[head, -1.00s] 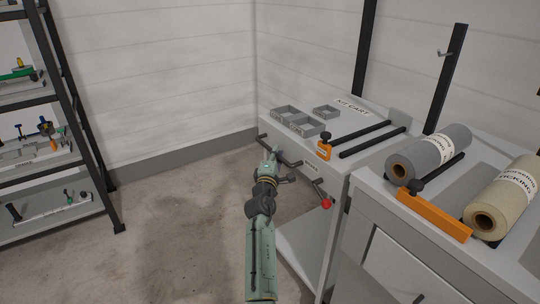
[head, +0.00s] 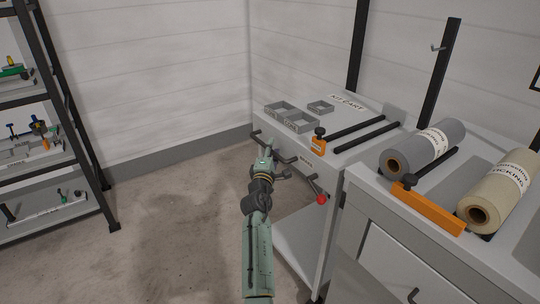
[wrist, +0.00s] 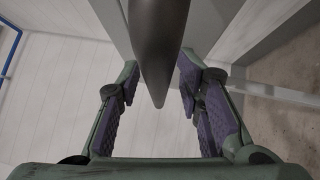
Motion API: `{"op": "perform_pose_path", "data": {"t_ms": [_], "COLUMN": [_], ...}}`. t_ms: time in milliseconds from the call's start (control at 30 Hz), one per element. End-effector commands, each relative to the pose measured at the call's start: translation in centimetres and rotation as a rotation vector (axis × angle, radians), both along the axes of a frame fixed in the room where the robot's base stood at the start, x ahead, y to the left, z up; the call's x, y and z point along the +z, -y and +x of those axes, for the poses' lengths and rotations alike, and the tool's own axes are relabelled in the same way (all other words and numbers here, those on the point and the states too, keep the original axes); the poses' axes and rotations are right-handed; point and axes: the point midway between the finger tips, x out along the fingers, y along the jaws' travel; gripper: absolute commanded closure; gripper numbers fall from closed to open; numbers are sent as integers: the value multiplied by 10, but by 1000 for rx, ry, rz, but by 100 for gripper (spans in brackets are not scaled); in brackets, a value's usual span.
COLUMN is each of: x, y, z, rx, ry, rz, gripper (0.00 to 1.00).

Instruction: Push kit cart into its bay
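The kit cart (head: 338,174) is a light grey trolley with a "KIT CART" label on its top, standing against the back wall left of the grey bench. A black handle bar (head: 288,159) runs along its near left side. My gripper (head: 268,155) is at this handle. In the wrist view, my gripper (wrist: 157,85) has its two purple-padded fingers apart, with a dark tapered bar (wrist: 158,50) between them. Gaps show beside the bar's tip; contact higher up is hidden. A lever with a red knob (head: 321,200) is on the cart's front.
The bench at right holds a grey roll (head: 425,148) and a cream roll (head: 500,190). A black-framed shelf (head: 70,110) stands at left. The floor (head: 175,225) between is clear.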

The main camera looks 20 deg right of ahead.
Motion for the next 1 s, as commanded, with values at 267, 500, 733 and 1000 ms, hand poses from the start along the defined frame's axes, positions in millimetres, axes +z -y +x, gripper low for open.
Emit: {"op": "perform_pose_path", "data": {"t_ms": [267, 500, 733, 1000], "x": [-8, -14, -15, -15], "y": [-20, -41, -51, -52], "z": [-40, -83, -103, -104], "rx": [2, 1, 0, 0], "ry": [-2, -1, 1, 1], "rz": [-1, 0, 0, 0], "gripper": [67, 67, 67, 67]}}
